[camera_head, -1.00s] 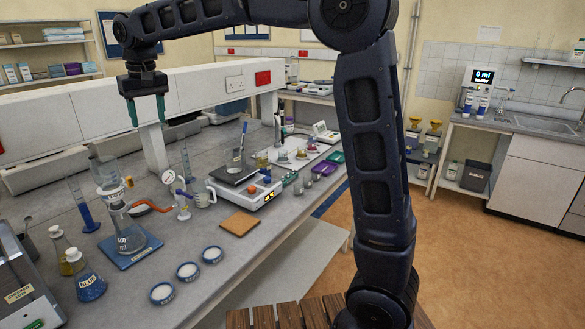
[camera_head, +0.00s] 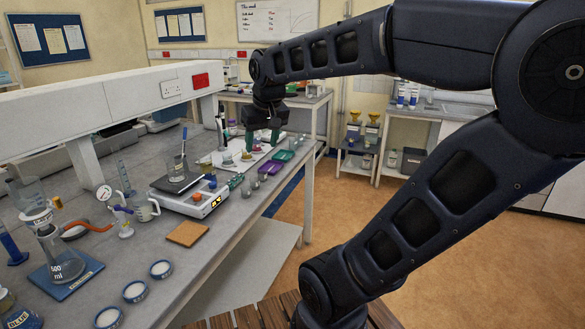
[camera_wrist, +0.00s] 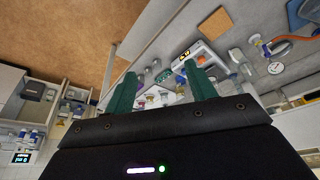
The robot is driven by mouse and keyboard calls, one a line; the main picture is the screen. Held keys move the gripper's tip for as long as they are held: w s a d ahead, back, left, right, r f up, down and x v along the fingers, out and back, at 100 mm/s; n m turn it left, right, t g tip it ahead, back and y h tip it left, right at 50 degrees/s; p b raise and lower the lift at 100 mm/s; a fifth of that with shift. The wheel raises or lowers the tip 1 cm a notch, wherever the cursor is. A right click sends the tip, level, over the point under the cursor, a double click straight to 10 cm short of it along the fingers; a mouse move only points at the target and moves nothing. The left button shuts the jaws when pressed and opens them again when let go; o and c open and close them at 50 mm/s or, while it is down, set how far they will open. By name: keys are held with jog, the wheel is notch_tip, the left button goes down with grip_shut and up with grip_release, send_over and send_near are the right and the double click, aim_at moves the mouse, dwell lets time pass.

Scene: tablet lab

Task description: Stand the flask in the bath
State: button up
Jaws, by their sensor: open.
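My gripper (camera_head: 262,137) is over the far part of the bench, near a white tray (camera_head: 228,168) with small flasks of coloured liquid (camera_head: 228,159). Its two green fingers are apart with nothing between them, as the wrist view also shows (camera_wrist: 160,72). A flask marked BLUE (camera_head: 20,316) stands at the lower left, partly cut off. A large 500 ml flask (camera_head: 64,264) stands on a blue base (camera_head: 88,280). I cannot tell which flask the task names. I cannot make out a bath for certain.
Floor to the right is clear.

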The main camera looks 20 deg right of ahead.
jog(key=s+d+f+m, duration=0.1)
jog(key=s+d+f, duration=0.5)
jog(key=s, duration=0.1)
jog(key=shift+m+t+h, duration=0.3)
dwell(1.1)
